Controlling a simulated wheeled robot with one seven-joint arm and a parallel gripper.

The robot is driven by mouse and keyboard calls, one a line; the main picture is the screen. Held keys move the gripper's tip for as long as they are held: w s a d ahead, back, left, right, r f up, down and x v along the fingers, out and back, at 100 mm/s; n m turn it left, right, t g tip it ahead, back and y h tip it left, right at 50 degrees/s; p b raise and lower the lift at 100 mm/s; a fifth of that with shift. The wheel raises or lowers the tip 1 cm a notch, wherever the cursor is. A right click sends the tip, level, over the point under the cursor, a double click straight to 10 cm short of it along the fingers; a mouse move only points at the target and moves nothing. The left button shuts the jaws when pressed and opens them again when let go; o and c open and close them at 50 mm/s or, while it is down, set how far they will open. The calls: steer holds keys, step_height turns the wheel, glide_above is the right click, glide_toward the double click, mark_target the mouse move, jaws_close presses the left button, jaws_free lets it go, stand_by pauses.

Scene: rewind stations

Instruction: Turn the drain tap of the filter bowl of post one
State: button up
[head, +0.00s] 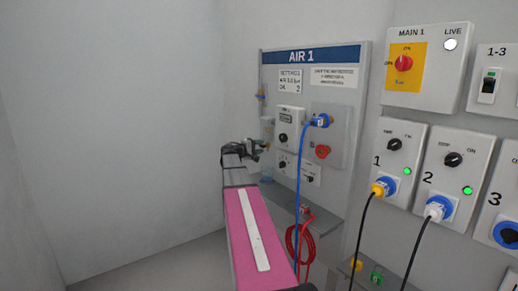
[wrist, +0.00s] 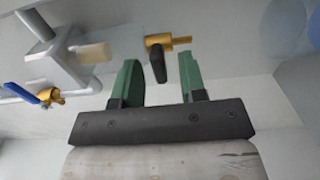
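The AIR 1 post (head: 345,200) stands ahead, with pale, bluish see-through bowls (head: 267,174) along its left edge, small and partly hidden by my gripper. My gripper (head: 264,146) is at that left edge. In the wrist view my gripper (wrist: 163,82) is open, its two green fingers apart with nothing held. A brass tap (wrist: 162,41) with a black lever (wrist: 158,66) shows just beyond the fingertips.
A blue-handled brass valve (wrist: 48,97) and grey pipe body (wrist: 80,62) lie left in the wrist view. A blue hose (head: 298,185) hangs down the post, with a coiled red hose (head: 297,243) below. Electrical boxes (head: 455,165) fill the right.

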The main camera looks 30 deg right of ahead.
steer(key=a, duration=1)
steer(key=shift+s+a, duration=0.4)
steer(key=shift+f, duration=0.1)
